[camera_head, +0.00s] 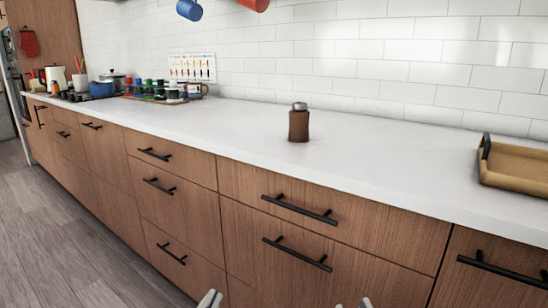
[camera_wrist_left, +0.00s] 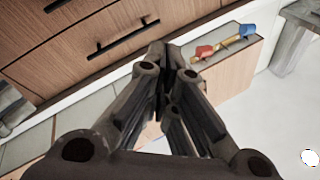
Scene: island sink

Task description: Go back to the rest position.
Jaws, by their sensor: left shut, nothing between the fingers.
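My left gripper (camera_head: 210,299) shows only as a grey tip at the bottom edge of the head view. In the left wrist view its fingers (camera_wrist_left: 168,62) are together, shut with nothing between them. Wooden drawer fronts lie beyond the fingers there. Another small grey tip, which looks like my right gripper (camera_head: 356,303), shows at the bottom edge of the head view. Too little of it is in view to tell whether it is open or shut.
A brown shaker (camera_head: 299,126) stands upright on the white counter (camera_head: 390,160). A wooden tray (camera_head: 515,166) sits at the right. Jars, a blue pot (camera_head: 102,88) and a kettle crowd the far left. Drawer handles (camera_head: 300,208) stick out. The counter's middle is mostly clear.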

